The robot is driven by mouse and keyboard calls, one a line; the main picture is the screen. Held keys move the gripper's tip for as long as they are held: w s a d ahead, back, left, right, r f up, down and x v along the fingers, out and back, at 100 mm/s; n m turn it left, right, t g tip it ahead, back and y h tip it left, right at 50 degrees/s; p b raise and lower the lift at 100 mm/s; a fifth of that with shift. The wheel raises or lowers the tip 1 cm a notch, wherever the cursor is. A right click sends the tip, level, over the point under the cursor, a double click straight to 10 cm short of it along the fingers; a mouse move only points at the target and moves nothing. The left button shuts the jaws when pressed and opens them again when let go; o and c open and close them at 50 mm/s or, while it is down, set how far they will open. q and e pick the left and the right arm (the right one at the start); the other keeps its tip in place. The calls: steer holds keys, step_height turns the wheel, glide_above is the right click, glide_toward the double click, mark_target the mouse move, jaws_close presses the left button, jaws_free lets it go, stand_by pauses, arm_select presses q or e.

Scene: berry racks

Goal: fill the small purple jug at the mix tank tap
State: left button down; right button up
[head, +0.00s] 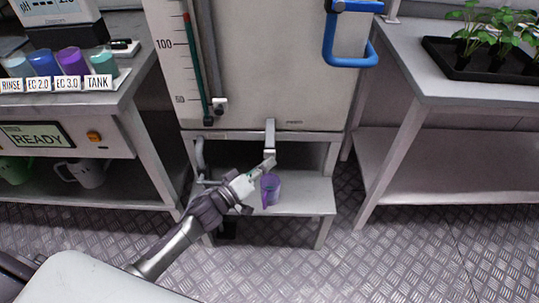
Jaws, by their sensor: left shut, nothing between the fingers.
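The small purple jug (272,189) stands upright on the low shelf (311,196) under the mix tank (275,70). The tank's tap (270,141) hangs from the tank's lower front, above the jug. My left gripper (266,168) reaches in from the lower left, its fingertips shut and empty at the tap's lower end, just above the jug. Whether the fingers touch the tap I cannot tell. The gripper hides part of the jug's left side, and the liquid level inside cannot be made out. My right gripper is not in view.
A bench (137,88) on the left holds several labelled beakers, with a READY display (37,138) below and a grey jug (88,173) on its lower shelf. A right bench (440,82) carries a black seedling tray (480,72). The metal floor in front is clear.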

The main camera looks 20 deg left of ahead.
arm_select(q)
steer(key=shift+w+a, duration=0.1)
steer(key=shift+w, duration=0.1)
steer(key=shift+w+a, duration=0.1)
steer(key=shift+w, duration=0.25)
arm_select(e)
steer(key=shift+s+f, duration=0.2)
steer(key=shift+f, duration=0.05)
arm_select(q)
steer(key=shift+s, duration=0.15)
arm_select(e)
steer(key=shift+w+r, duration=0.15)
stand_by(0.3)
arm_select(q)
steer(key=shift+s+d+p, duration=0.3)
steer(key=shift+s+p, duration=0.3)
steer(key=shift+s, duration=0.2)
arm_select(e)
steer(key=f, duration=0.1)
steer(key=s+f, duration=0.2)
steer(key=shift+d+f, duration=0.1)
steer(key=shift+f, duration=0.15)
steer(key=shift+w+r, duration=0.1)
